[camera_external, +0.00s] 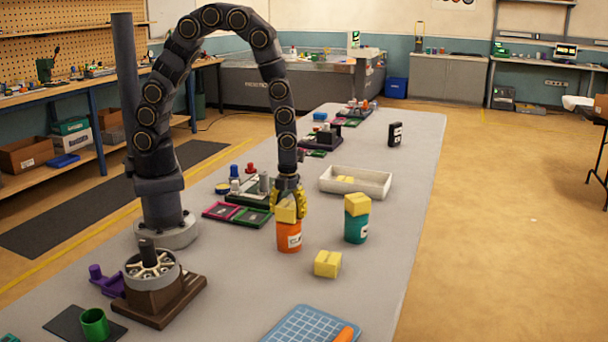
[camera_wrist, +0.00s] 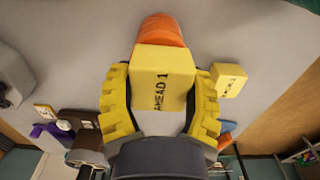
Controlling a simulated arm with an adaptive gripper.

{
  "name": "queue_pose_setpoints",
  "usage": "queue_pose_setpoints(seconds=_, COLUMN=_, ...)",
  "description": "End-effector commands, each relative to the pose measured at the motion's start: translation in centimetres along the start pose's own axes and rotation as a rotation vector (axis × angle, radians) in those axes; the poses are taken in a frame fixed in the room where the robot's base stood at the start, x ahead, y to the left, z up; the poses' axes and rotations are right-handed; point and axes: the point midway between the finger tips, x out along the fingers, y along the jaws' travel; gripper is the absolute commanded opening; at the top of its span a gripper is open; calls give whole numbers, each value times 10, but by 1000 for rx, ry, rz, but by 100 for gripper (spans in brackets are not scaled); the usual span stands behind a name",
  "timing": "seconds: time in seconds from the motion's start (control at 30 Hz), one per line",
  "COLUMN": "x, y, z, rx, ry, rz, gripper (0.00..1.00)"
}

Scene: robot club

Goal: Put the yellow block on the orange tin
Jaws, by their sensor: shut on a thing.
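My gripper (camera_external: 288,205) points down over the orange tin (camera_external: 289,237) and is shut on a yellow block (camera_external: 286,213). In the wrist view the block (camera_wrist: 163,78) sits between the two yellow ridged fingers, with "AHEAD 1" printed on its face. The orange tin (camera_wrist: 163,28) shows just beyond it, partly hidden by the block. In the external view the block appears right at the tin's top; I cannot tell whether it rests on it or hangs just above.
A second yellow block (camera_external: 327,264) lies on the table in front. A teal tin (camera_external: 356,229) with a yellow block (camera_external: 357,204) on top stands close to the right. A white tray (camera_external: 375,188) is behind. Pink and green frames (camera_external: 238,214) lie to the left.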

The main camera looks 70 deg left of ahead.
Motion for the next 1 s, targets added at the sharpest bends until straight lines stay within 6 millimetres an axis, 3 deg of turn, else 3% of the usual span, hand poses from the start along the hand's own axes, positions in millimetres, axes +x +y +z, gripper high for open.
queue_pose_setpoints(seconds=0.23, x=3, y=0, z=0, rx=2, ry=0, rz=1, gripper=20)
queue_pose_setpoints(seconds=0.27, x=3, y=0, z=0, rx=2, ry=0, rz=1, gripper=58)
queue_pose_setpoints(seconds=0.3, x=3, y=0, z=0, rx=2, ry=0, rz=1, gripper=75)
queue_pose_setpoints(seconds=0.33, x=3, y=0, z=0, rx=2, ry=0, rz=1, gripper=83)
queue_pose_setpoints(seconds=0.73, x=-2, y=0, z=0, rx=0, ry=0, rz=0, gripper=83)
queue_pose_setpoints(seconds=0.87, x=-16, y=-1, z=0, rx=1, ry=1, rz=-2, gripper=83)
queue_pose_setpoints(seconds=1.0, x=-45, y=-1, z=0, rx=0, ry=0, rz=-5, gripper=83)
